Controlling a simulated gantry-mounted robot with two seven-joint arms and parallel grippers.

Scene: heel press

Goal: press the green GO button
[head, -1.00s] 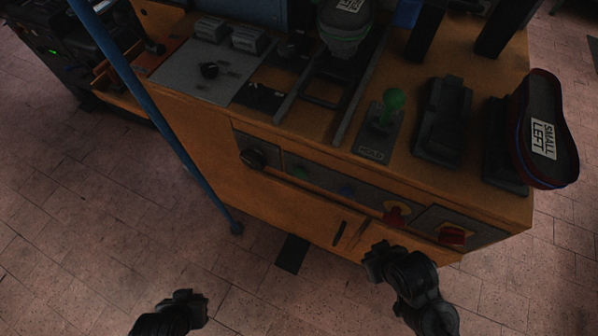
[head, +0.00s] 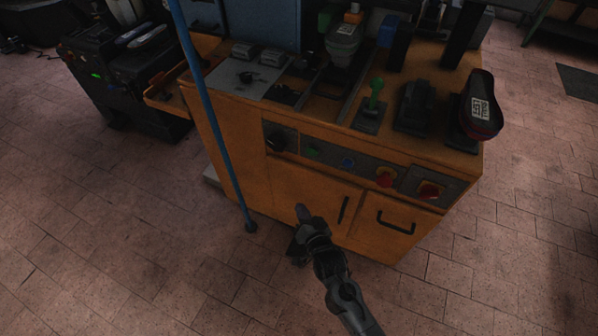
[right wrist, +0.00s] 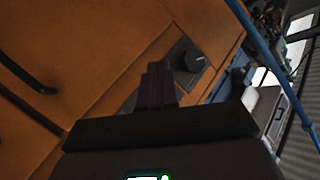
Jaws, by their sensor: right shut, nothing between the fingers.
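The green GO button (head: 312,152) is a small dim green spot on the dark control strip of the orange machine, between a black knob and a blue button. My right gripper (head: 302,212) is shut and empty. In the head view it appears below the button, in front of the orange cabinet front, apart from the button. In the right wrist view its closed fingers (right wrist: 158,84) point toward the control strip and cover part of it; the green button cannot be made out there. My left gripper is out of view.
The black knob (head: 277,142) is left of the button. The blue button (head: 347,162), a red button on yellow (head: 386,177) and a red switch (head: 429,190) are to the right. A blue pole (head: 218,130) stands left of the panel. Door handles (head: 396,222) stick out below.

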